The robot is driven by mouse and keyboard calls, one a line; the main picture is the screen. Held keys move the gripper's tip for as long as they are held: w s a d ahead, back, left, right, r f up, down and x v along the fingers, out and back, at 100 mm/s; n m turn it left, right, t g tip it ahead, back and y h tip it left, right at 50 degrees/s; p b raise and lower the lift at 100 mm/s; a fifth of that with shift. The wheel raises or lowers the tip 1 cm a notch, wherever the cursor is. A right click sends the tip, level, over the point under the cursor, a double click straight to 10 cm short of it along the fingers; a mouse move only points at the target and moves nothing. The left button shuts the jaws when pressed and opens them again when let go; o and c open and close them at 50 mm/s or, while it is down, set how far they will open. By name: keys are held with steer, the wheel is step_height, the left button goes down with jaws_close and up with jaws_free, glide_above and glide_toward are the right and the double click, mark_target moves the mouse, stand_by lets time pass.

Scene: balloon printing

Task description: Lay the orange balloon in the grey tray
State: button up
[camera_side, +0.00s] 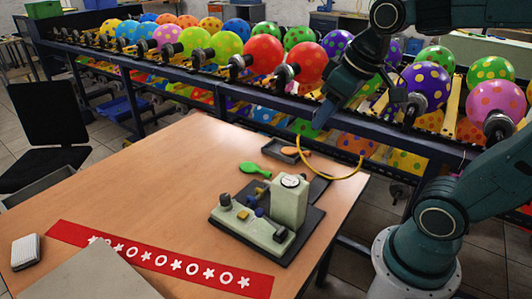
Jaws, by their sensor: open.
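A small flat orange balloon (290,151) lies at the right part of a small dark grey tray (270,153), near the table's back right edge. It appears to rest in the tray, with one end at or over the right rim; the exact contact is too small to tell. A green balloon (250,168) lies on the table just in front of the tray. My gripper (323,115) is above and behind the tray, apart from the orange balloon. It is open and holds nothing that I can see. Its fingers are partly lost against the dark rack.
A pale green inflating device (288,203) with a gauge stands in front of the tray. A yellow hose (345,176) loops beside it. A red printed banner (165,259) lies at the front. A rack of large balloons (264,54) runs behind. The table's left middle is clear.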

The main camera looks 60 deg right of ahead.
steer(key=s+a+f, duration=0.1)
steer(key=s+a, duration=0.2)
steer(key=s, duration=0.3)
steer(key=shift+s+f+t, duration=0.25)
steer(key=shift+s+t, duration=0.05)
steer(key=shift+s, duration=0.1)
stand_by(0.9)
